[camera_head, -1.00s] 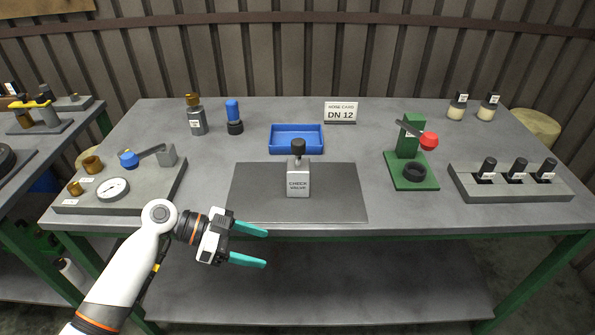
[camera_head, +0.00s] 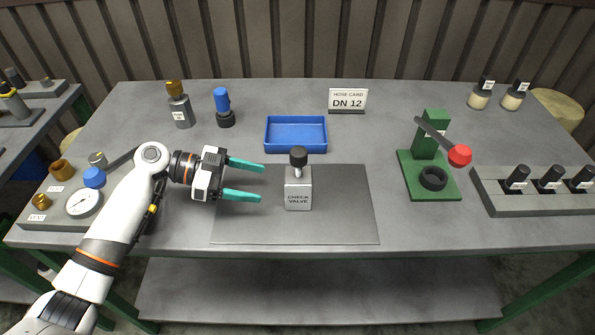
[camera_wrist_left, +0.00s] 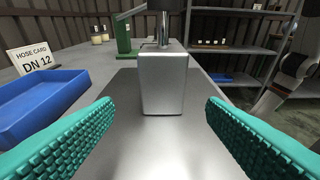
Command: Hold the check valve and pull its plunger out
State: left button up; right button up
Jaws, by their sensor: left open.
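The check valve (camera_head: 298,192) is a silver block with a printed label, standing upright on the grey mat (camera_head: 345,215) at the middle of the table. Its plunger (camera_head: 298,158) has a black knob on a short stem at the top. My left gripper (camera_head: 262,182) is open and empty, just left of the valve, with its teal fingers pointing at it. In the left wrist view the valve body (camera_wrist_left: 161,85) stands ahead between the two spread fingers, apart from both. The plunger's stem shows there, but its knob is cut off by the top edge. My right gripper is not seen.
A blue tray (camera_head: 296,149) lies behind the mat, with the hose card (camera_head: 347,101) behind it. A green press with a red-knobbed lever (camera_head: 428,165) stands to the right. A gauge board (camera_head: 60,208) is at the left, partly behind my arm. The mat right of the valve is clear.

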aim_at(293, 190)
pick_arm(q)
jog(key=x, duration=0.3)
jog(key=shift+s+d+r+p, duration=0.15)
jog(key=shift+s+d+p, duration=0.1)
jog(key=shift+p, duration=0.1)
jog(key=shift+x, duration=1.2)
jog(key=shift+d+f+b, duration=0.6)
jog(key=shift+d+b, duration=0.1)
jog(key=shift+d, duration=0.25)
jog(key=shift+b+x, duration=0.35)
jog(key=shift+x, duration=0.45)
jog(key=shift+w+r, duration=0.1)
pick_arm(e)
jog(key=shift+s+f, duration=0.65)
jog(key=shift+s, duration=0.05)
pick_arm(q)
jog(key=shift+c, duration=0.5)
jog(key=c, duration=1.1)
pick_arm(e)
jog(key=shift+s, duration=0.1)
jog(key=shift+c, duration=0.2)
